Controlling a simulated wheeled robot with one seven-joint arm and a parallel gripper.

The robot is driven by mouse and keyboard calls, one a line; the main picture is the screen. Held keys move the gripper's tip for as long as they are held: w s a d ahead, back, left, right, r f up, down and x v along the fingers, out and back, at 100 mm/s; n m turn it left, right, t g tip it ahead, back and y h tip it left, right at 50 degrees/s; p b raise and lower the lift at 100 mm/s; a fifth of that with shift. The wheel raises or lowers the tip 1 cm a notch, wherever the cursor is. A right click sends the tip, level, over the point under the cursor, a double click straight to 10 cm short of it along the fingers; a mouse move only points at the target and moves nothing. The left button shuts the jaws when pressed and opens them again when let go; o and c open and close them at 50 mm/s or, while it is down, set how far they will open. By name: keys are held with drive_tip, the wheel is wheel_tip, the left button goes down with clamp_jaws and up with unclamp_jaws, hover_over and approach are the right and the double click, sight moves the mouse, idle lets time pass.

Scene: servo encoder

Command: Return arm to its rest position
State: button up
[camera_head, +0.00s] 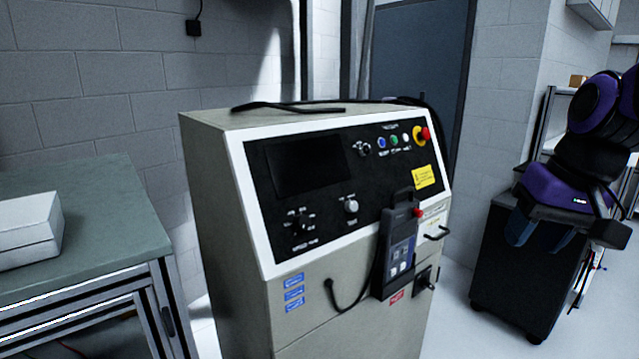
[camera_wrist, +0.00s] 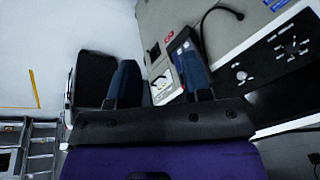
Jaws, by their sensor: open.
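My arm, with purple and black links, shows at the right edge of the head view. My gripper (camera_head: 556,234) points down there, well to the right of the control cabinet (camera_head: 225,200) and in front of a dark cabinet. In the wrist view its two blue fingers (camera_wrist: 160,82) stand apart with nothing held between them. The handheld pendant (camera_head: 399,250) hangs on the front of the control cabinet, and it also shows beyond the fingers in the wrist view (camera_wrist: 187,62). My gripper is apart from it.
A green-topped bench (camera_head: 110,215) with a white box (camera_head: 28,232) stands at the left. The dark cabinet (camera_head: 500,285) stands at the right, partly behind my gripper. Open floor (camera_head: 450,325) lies between the control cabinet and the dark cabinet. A black cable (camera_head: 290,107) lies on the control cabinet.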

drive_tip(key=s+r+n+t+h, duration=0.1)
drive_tip(key=s+r+t, duration=0.1)
drive_tip(key=s, duration=0.7)
drive_tip(key=shift+s+d+t+h, duration=0.15)
drive_tip(key=shift+d+t+h, duration=0.15)
drive_tip(key=shift+d+t, duration=0.1)
drive_tip(key=shift+a+r, duration=0.1)
drive_tip(key=shift+c, duration=0.3)
